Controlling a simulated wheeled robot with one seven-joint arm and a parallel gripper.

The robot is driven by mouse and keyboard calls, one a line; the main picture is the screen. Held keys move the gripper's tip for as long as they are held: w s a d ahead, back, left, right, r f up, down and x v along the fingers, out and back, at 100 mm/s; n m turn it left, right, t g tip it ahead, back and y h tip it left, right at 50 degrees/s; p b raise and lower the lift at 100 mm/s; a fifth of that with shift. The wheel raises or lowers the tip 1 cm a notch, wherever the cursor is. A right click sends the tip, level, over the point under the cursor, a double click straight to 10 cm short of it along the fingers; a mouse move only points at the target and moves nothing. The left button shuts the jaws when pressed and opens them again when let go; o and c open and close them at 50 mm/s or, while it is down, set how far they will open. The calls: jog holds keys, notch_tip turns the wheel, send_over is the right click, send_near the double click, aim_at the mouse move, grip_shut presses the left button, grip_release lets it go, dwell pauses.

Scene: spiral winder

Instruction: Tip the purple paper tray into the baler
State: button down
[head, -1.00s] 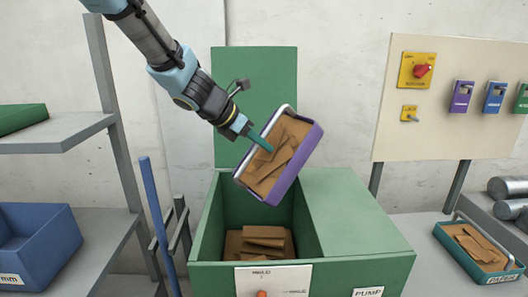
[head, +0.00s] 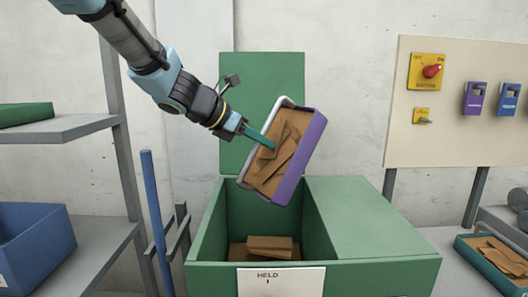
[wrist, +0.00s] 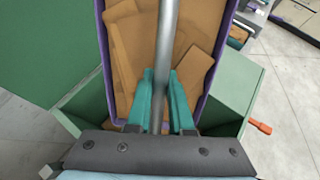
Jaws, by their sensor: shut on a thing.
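The purple paper tray (head: 303,160) hangs steeply tilted above the open baler, with brown paper pieces (head: 277,155) still inside it. My gripper (head: 268,142) is shut on the tray's grey bar handle, which runs between the teal fingers in the wrist view (wrist: 163,85). The green baler (head: 207,243) has its lid (head: 262,85) raised behind the tray. Brown pieces (head: 269,247) lie in the bottom of its open chamber.
A teal tray of paper (head: 490,262) stands on the right. A blue bin (head: 35,245) and a shelf (head: 70,134) are on the left. A blue pole (head: 155,215) stands left of the baler. A switch panel (head: 442,140) is at right.

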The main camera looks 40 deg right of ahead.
aim_at(248, 158)
jog(key=shift+a+f+h+b, duration=0.25)
jog(key=shift+a+h+b, duration=0.25)
jog(key=shift+b, duration=1.45)
jog(key=a+h+b, duration=0.1)
jog(key=b, duration=0.4)
jog(key=a+h+b, duration=0.1)
jog(key=h+b, duration=0.1)
jog(key=b, duration=0.4)
jog(key=shift+w+a+f, duration=0.2)
jog(key=shift+a, duration=0.2)
jog(key=shift+a+b, duration=0.1)
jog(key=shift+b, duration=0.35)
jog(key=shift+a+r+h+b, duration=0.2)
jog(key=shift+a+h+b, duration=0.2)
jog(key=shift+b, duration=0.45)
